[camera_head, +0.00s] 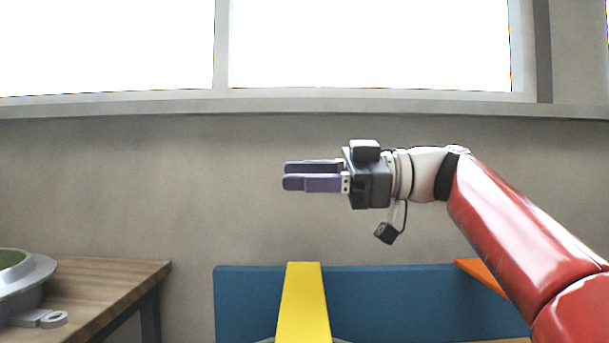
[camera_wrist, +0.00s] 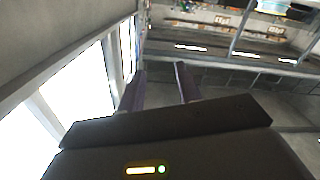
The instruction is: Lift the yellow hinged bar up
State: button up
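The yellow hinged bar (camera_head: 304,303) shows at the bottom middle of the head view, in front of a blue panel. Its top end is near the panel's upper edge, and its lower end runs out of the frame, so its hinge is not seen. My gripper (camera_head: 285,176) is in the air above the bar in the picture, apart from it, with its purple fingers pointing left. In the wrist view my gripper (camera_wrist: 160,70) has its two fingers spread with nothing between them. The bar is not seen in the wrist view.
The blue panel (camera_head: 400,295) stands behind the bar. An orange piece (camera_head: 482,274) is at its right. A wooden table (camera_head: 120,282) at left bears a grey and green round mould (camera_head: 30,277) and a small grey part (camera_head: 40,319). A wall with windows is behind.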

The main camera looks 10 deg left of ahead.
jog(key=v, duration=0.7)
jog(key=shift+d, duration=0.3)
jog(key=shift+w, duration=0.1)
